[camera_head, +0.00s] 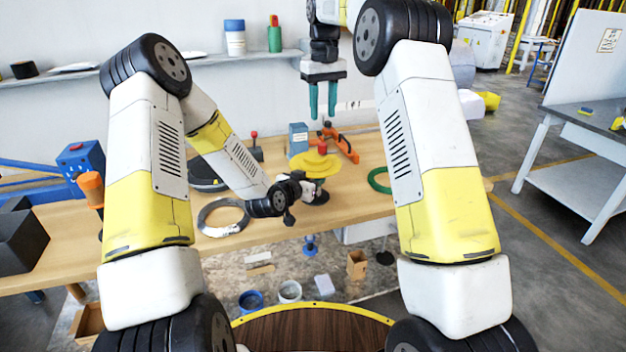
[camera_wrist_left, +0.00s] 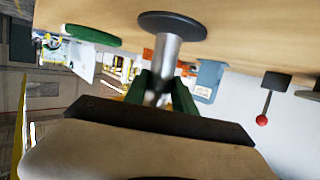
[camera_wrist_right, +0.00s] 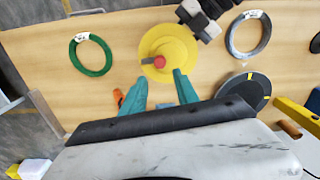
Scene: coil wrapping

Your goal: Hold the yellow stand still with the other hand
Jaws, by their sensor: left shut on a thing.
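The yellow stand (camera_head: 316,168) stands upright on the wooden table, with a yellow round top, a red knob and a dark round base. The left wrist view shows its silver post (camera_wrist_left: 169,55) and base (camera_wrist_left: 172,24) upside down. My left gripper (camera_wrist_left: 165,88) is shut on the post below the yellow top. In the head view my left wrist partly hides the stand. My right gripper (camera_head: 322,113) hangs above and behind the stand, pointing down, open and empty. The right wrist view shows the yellow top (camera_wrist_right: 170,50) just beyond its two teal fingers.
A green coil (camera_head: 379,180) lies right of the stand, and a grey coil (camera_head: 222,217) lies left. A black disc (camera_head: 205,175) lies behind the grey coil. An orange clamp (camera_head: 340,142) and a blue box (camera_head: 298,138) are behind the stand. The table's front right is clear.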

